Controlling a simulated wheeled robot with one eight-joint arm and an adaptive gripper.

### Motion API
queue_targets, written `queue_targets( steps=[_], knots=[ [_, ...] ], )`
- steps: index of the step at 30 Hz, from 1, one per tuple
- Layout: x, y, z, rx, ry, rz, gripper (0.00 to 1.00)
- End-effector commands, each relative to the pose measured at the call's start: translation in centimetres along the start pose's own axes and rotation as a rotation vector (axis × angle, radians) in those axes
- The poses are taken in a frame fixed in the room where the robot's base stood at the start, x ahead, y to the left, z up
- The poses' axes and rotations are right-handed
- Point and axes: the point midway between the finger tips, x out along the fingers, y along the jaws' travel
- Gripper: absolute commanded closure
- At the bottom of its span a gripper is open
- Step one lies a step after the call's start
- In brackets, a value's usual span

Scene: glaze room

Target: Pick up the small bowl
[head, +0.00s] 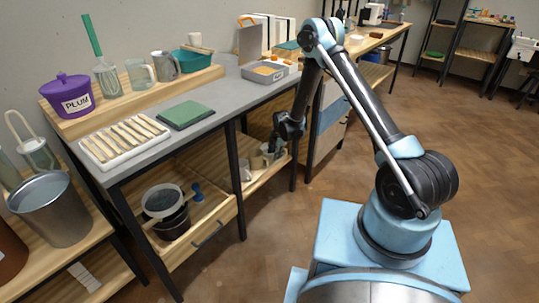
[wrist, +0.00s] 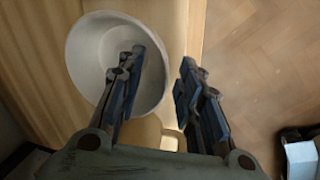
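The small bowl (wrist: 88,48) is white and round and sits on a pale wooden shelf (wrist: 188,12), in the upper left of the wrist view. My gripper (wrist: 164,75) is open over its right rim. One finger overlaps the bowl's inside in the picture and the other is to the right, outside the rim. I cannot tell whether either touches it. In the head view my gripper (head: 277,148) reaches down to the lower shelf under the grey-topped bench, next to pale vessels (head: 257,161) that it partly hides.
The bench top (head: 222,122) is above and around the shelf, with a dark leg (head: 294,165) close to my gripper. A grey tray (head: 262,75) sits on top. In the wrist view a pale object (wrist: 170,136) is partly hidden below the bowl. Open floor (head: 480,150) is to the right.

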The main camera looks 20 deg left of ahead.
Motion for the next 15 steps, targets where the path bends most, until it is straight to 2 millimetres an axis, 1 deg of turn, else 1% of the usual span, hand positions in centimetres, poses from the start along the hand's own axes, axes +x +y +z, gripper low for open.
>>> queue_targets(
  steps=[3, 5, 6, 7, 8, 15],
  knots=[
    [-0.02, -0.01, 0.0, 0.0, 0.0, 0.0, 0.67],
    [-0.02, -0.01, 0.0, 0.0, 0.0, 0.0, 0.8],
    [-0.02, -0.01, 0.0, 0.0, 0.0, 0.0, 0.89],
    [-0.03, -0.01, 0.0, 0.0, 0.0, 0.0, 0.96],
    [-0.03, -0.01, 0.0, 0.0, 0.0, 0.0, 1.0],
    [-0.04, 0.0, 0.0, 0.0, 0.0, 0.0, 1.0]
  ],
)
